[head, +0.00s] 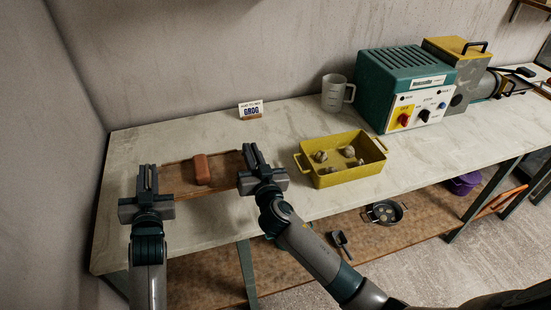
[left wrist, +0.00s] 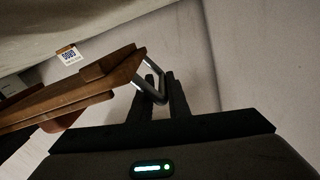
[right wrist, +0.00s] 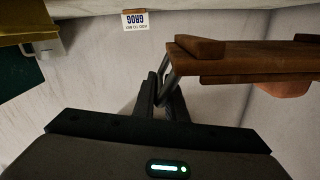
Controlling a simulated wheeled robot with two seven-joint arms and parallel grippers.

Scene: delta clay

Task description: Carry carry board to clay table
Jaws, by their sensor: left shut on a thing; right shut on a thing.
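The carry board (head: 176,178) is a brown wooden board with metal end handles, over the left end of the pale-topped table (head: 135,140). A reddish-brown block (head: 202,169) rests on it. My left gripper (head: 147,180) is shut on the board's left handle; the left wrist view shows the handle (left wrist: 152,92) between the fingers. My right gripper (head: 251,158) is shut on the right handle (right wrist: 166,80). The board looks about level. I cannot tell whether its underside touches the tabletop. The grippers hide its ends in the head view.
A yellow tray (head: 340,177) with several grey lumps stands just right of my right gripper. A small GROG sign (head: 251,110), a grey mug (head: 336,94) and a teal machine (head: 400,85) stand farther back. A wall bounds the left end. A lower shelf (head: 205,272) holds a pan (head: 383,213).

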